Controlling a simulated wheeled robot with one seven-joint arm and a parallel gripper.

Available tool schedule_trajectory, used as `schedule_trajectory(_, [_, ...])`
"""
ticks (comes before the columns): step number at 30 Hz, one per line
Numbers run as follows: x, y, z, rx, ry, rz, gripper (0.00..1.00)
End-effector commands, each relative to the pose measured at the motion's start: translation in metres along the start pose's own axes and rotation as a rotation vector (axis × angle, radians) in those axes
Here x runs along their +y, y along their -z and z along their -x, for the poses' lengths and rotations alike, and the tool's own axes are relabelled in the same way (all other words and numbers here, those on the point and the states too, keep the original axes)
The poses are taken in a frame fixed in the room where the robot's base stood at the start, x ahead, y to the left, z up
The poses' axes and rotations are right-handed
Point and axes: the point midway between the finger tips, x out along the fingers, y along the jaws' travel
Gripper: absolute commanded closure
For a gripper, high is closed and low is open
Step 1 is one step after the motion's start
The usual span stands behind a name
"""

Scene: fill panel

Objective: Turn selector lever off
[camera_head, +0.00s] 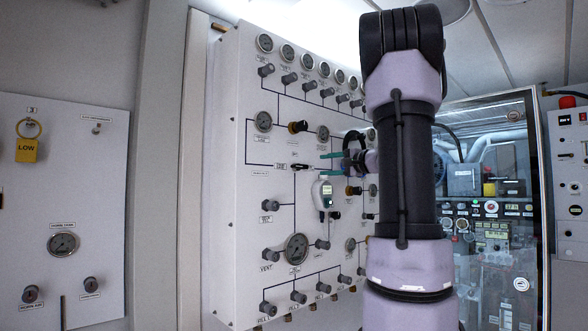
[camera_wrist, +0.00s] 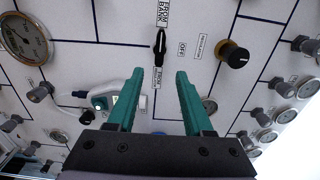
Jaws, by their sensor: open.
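The selector lever (camera_wrist: 160,47) is a small black handle on the white panel (camera_wrist: 110,30). In the wrist view it stands upright between a "FROM BANK" label above and another label below, and the "OFF" label (camera_wrist: 182,48) is to its right. In the head view the lever (camera_head: 300,167) lies roughly level on the panel. My gripper (camera_wrist: 160,74) is open, with its two teal fingers apart and nothing between them. The fingertips are just below the lever in the wrist view. In the head view my gripper (camera_head: 329,155) is right of the lever, off the panel face.
A black and brass knob (camera_wrist: 234,54) is right of the lever. A white handheld meter with a cable (camera_head: 322,195) hangs below it. Gauges and grey knobs cover the panel. My arm hides the panel's right part in the head view.

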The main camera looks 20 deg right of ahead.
Motion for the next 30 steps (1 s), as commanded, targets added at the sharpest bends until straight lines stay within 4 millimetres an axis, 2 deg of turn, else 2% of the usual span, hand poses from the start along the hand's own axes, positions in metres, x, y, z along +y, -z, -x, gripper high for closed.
schedule_trajectory(9, [0.001, -0.002, -0.057, -0.005, -0.003, -0.002, 0.49])
schedule_trajectory(15, [0.001, -0.002, -0.088, -0.005, -0.003, -0.001, 0.49])
schedule_trajectory(21, [0.001, -0.003, -0.101, -0.004, -0.002, -0.001, 0.49])
schedule_trajectory(29, [0.001, -0.003, -0.102, -0.003, -0.003, -0.001, 0.49])
schedule_trajectory(30, [0.001, -0.003, -0.102, -0.003, -0.003, -0.001, 0.60])
